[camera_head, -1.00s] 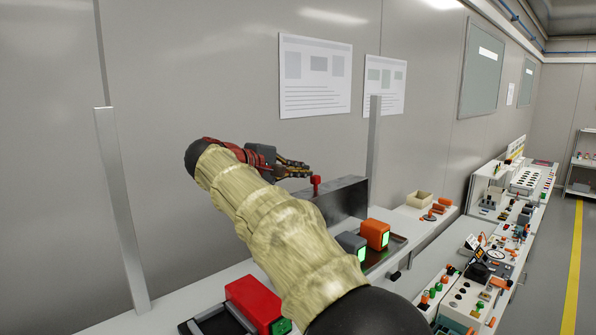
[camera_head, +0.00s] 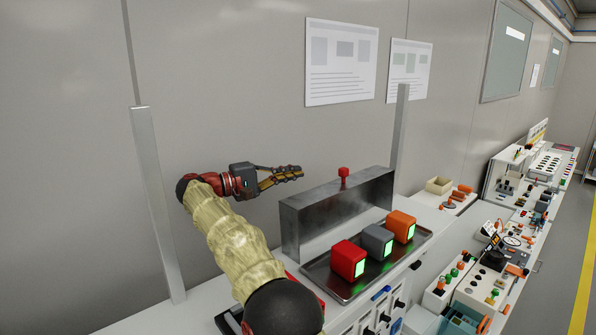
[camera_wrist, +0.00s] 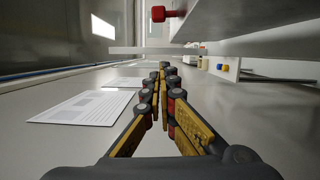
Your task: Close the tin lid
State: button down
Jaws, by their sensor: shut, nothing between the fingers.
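The tin is a shallow dark metal tray (camera_head: 330,287) on the counter. Its grey metal lid (camera_head: 325,220) stands upright along the tray's wall side, so the tin is open. A red knob (camera_head: 344,173) sits on the lid's upper edge. My gripper (camera_head: 300,171) is shut and empty, left of the knob and apart from it, at about the knob's height in the picture. In the wrist view, the shut fingers (camera_wrist: 164,72) point forward along the wall. The knob also shows there (camera_wrist: 160,14), with the lid's grey panel (camera_wrist: 250,28) at upper right.
A red cube (camera_head: 347,260), a grey cube (camera_head: 376,241) and an orange cube (camera_head: 401,225) with green faces stand in the tray. Metal posts rise at left (camera_head: 158,200) and right (camera_head: 400,130). A red object (camera_head: 291,281) is partly hidden by my arm. Small control boxes crowd the right.

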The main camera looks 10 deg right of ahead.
jog(key=d+p, duration=0.2)
jog(key=d, duration=0.7)
jog(key=shift+s+d+r, duration=0.15)
jog(key=shift+s+d, duration=0.15)
